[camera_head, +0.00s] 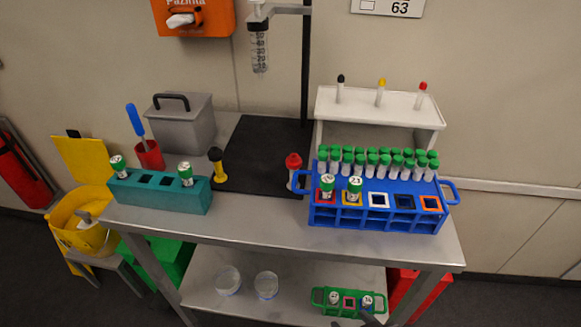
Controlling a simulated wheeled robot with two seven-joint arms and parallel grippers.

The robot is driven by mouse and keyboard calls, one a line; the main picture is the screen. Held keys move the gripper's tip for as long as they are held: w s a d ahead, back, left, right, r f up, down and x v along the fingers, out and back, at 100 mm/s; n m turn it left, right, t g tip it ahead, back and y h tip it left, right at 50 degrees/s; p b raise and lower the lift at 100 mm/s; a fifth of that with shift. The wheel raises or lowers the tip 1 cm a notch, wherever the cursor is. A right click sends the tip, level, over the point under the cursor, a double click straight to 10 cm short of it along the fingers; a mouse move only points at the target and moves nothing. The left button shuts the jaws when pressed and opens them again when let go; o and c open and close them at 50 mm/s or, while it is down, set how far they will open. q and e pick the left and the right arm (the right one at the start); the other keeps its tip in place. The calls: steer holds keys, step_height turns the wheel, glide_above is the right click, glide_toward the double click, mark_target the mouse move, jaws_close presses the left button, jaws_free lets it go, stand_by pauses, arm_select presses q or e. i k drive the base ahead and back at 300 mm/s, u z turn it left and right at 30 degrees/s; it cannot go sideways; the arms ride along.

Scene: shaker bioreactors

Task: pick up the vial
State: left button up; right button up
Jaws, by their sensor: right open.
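Several green-capped vials are in view, and I cannot tell which one the task means. Two labelled vials, one left (327,183) and one right (354,186), stand in the front row of the blue rack (375,222). Two more, one left (118,166) and one right (186,174), stand in the teal block (160,193). On the lower shelf, a small green rack (322,303) holds two vials, one left (334,298) and one right (367,301). My left gripper is out of view.
The steel table's top (270,228) is bare along its front. Above the lower shelf (225,306) is the tabletop's front edge. Two clear round containers (266,285) stand on that shelf. A white stand (375,108) holds three capped tubes behind the blue rack.

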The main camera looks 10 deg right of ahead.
mark_target(117, 162)
steer(key=u, duration=0.95)
steer(key=k, duration=0.1)
